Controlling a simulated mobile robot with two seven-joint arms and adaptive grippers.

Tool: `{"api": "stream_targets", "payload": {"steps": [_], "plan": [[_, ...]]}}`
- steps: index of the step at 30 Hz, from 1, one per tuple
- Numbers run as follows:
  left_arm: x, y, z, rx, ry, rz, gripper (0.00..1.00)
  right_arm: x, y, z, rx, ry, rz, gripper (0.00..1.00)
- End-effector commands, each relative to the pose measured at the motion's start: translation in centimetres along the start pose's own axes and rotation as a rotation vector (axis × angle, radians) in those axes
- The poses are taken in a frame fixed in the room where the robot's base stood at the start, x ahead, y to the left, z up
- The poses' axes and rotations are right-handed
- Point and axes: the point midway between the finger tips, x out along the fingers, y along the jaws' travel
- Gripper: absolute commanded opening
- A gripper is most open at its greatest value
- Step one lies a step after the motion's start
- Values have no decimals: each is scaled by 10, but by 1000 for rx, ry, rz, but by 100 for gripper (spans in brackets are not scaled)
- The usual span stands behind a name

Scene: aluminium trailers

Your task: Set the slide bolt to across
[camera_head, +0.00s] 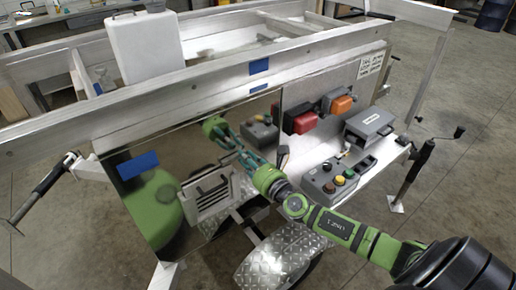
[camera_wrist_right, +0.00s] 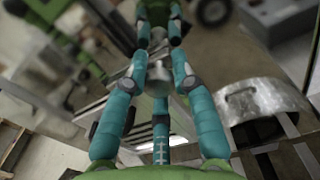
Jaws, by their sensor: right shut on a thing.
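My right gripper (camera_head: 241,155) reaches in from the lower right to the shiny side panel (camera_head: 135,190) of the trailer. Its teal fingers are shut on a small metal part, which I take to be the slide bolt (camera_wrist_right: 157,80). In the wrist view the part shows between the fingertips of my right gripper (camera_wrist_right: 158,62), right up against the reflecting panel. The fingers hide most of the bolt in the head view, so I cannot tell its setting. My left gripper is in neither view.
A grey control box (camera_head: 330,182) with coloured buttons and a grey case (camera_head: 369,125) stand on the shelf right of my gripper. Red (camera_head: 300,119) and orange-topped (camera_head: 342,104) units hang behind. A tread-plate fender (camera_head: 275,258) lies below. A white container (camera_head: 146,45) stands on top.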

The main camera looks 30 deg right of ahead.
Motion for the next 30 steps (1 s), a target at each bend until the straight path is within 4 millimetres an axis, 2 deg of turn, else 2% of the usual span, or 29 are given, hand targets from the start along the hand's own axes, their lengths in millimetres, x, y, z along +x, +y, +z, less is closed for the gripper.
{"api": "stream_targets", "payload": {"steps": [1, 3, 12, 13, 14, 25, 30], "plan": [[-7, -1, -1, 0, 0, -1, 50, -1, 10, 0, 4, 8, 7, 0], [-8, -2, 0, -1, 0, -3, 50, -1, 16, -2, 3, 8, 7, 0], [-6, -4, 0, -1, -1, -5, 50, -1, 19, -5, 1, 10, 13, 0], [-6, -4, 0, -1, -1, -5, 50, -1, 19, -5, 1, 10, 13, 38], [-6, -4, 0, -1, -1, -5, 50, -1, 19, -5, 2, 10, 12, 50], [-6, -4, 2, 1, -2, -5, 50, -2, 16, -2, 0, 5, 5, 50], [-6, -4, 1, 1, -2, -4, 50, -20, 16, -3, -1, 8, 6, 50]]}}
